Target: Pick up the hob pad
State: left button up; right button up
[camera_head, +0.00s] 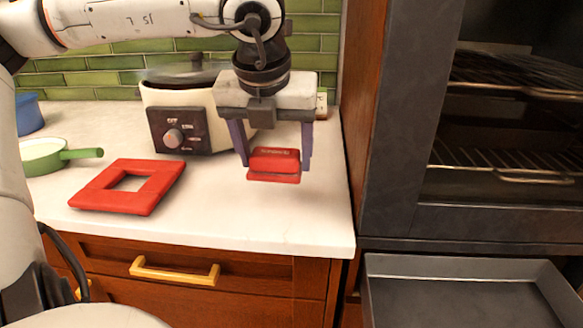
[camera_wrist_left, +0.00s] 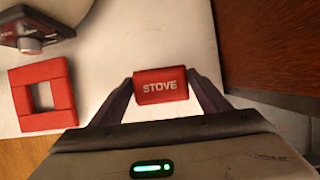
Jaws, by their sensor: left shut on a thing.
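The hob pad is a small red block (camera_head: 274,164) with white lettering on top. In the left wrist view the block (camera_wrist_left: 161,86) reads "STOVE". My left gripper (camera_head: 276,160) points down with its two fingers on either side of the block and is shut on it. The block seems to be held a little above the white counter near its right end; the exact gap is hard to tell. In the left wrist view the left gripper (camera_wrist_left: 161,92) has a fingertip at each side of the block. My right gripper does not show.
A red square frame (camera_head: 104,193) lies on the counter (camera_head: 225,215) to the left. Behind stands a cream slow cooker (camera_head: 185,110) with a dial. A green pan (camera_head: 45,155) and blue container (camera_head: 28,113) are far left. A dark oven (camera_head: 405,130) and open grey tray (camera_head: 460,298) stand right.

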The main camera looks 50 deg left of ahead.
pick_arm(q)
jog(key=s+a+b, duration=0.9)
jog(key=s+a, duration=0.1)
jog(key=a, duration=0.3)
jog(key=shift+s+b, duration=0.4)
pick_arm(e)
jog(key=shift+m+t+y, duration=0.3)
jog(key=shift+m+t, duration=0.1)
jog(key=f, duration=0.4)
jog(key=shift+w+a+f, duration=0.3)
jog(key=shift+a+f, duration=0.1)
pick_arm(q)
jog(key=shift+o, duration=1.2)
jog(key=shift+c, duration=0.5)
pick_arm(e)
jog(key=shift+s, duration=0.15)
